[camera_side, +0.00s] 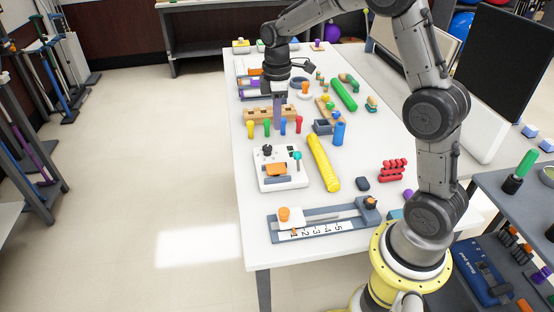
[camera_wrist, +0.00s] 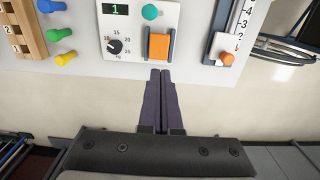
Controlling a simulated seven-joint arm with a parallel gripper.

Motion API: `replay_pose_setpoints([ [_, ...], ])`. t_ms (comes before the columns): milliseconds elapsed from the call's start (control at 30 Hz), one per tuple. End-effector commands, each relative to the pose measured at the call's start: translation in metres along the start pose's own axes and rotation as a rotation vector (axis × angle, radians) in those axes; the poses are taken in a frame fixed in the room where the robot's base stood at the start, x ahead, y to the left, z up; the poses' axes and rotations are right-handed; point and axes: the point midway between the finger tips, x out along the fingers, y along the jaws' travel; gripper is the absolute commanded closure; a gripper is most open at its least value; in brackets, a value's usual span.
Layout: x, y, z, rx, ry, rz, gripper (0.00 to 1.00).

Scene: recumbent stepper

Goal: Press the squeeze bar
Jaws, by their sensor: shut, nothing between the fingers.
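A white device (camera_side: 294,182) on the table carries a dial, a teal knob and an orange block in a dark frame. The orange block (camera_side: 276,169) looks like the squeeze bar; it also shows in the wrist view (camera_wrist: 158,46), beside the dial (camera_wrist: 115,46) and below the teal knob (camera_wrist: 150,12). A small display (camera_wrist: 115,9) reads 1. My gripper (camera_side: 278,122) points down over the table, farther back than the device, near the peg rack. In the wrist view its two fingers (camera_wrist: 160,72) are together and empty, appearing just below the orange block. No contact with the block shows.
A wooden rack (camera_side: 256,113) with several coloured pegs stands behind the device. A yellow roller (camera_side: 323,162) lies to its right, and a numbered slider board (camera_side: 325,222) lies in front. Bare table (camera_side: 251,200) shows at the left edge.

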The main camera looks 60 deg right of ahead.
Motion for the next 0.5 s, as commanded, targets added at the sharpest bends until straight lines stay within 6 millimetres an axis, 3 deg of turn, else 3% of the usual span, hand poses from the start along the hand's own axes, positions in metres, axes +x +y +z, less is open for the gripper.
replay_pose_setpoints([
  [267,0.012,-0.001,0.0,0.0,-0.001,-0.002,1.0],
  [500,0.055,-0.002,0.001,0.0,-0.003,-0.005,1.0],
])
